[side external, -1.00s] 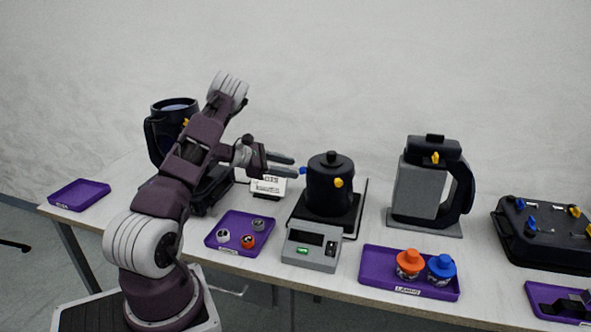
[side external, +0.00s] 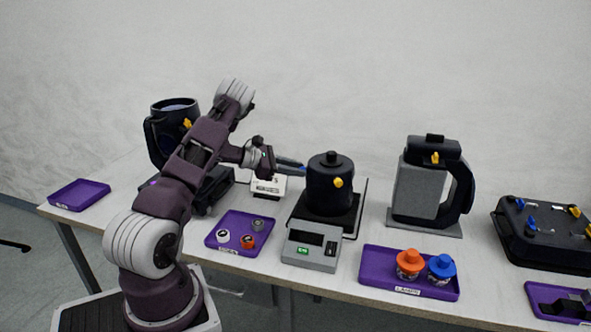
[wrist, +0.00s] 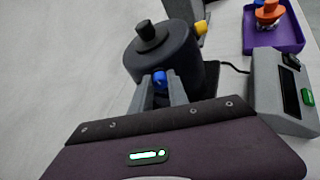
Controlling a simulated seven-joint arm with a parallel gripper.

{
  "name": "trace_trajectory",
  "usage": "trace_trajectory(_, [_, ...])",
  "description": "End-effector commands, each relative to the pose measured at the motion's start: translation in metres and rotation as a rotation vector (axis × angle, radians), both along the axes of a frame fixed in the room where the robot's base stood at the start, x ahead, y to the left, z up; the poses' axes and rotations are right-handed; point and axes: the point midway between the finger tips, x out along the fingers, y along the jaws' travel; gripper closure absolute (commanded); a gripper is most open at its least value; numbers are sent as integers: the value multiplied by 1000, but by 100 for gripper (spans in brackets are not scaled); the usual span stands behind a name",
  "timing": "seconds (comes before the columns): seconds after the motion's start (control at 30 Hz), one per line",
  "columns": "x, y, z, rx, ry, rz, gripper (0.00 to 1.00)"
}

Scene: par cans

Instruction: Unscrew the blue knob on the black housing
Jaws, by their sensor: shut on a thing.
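The black housing (side external: 327,188) is a round, lidded can standing on a black plate near the middle of the bench; it also shows in the wrist view (wrist: 165,55). The blue knob (wrist: 160,77) sticks out of its side, facing my gripper. My gripper (wrist: 162,84) is level with the knob, its two fingers shut on it from either side. In the side view the fingers of my gripper (side external: 303,169) reach the can's left side and mostly hide the knob. A yellow knob (side external: 338,183) sits elsewhere on the same can.
A grey box with a display (side external: 311,248) stands in front of the can. A purple tray with small parts (side external: 212,240) lies front left. Another purple tray (side external: 375,266) holds an orange and a blue bottle. A grey and black jug (side external: 415,190) stands to the right.

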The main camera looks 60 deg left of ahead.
Motion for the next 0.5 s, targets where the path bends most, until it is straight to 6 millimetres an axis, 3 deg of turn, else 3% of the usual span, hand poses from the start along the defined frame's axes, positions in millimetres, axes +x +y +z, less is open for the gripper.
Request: trace_trajectory(0.5, [1,5,-1,-353,108,0,100])
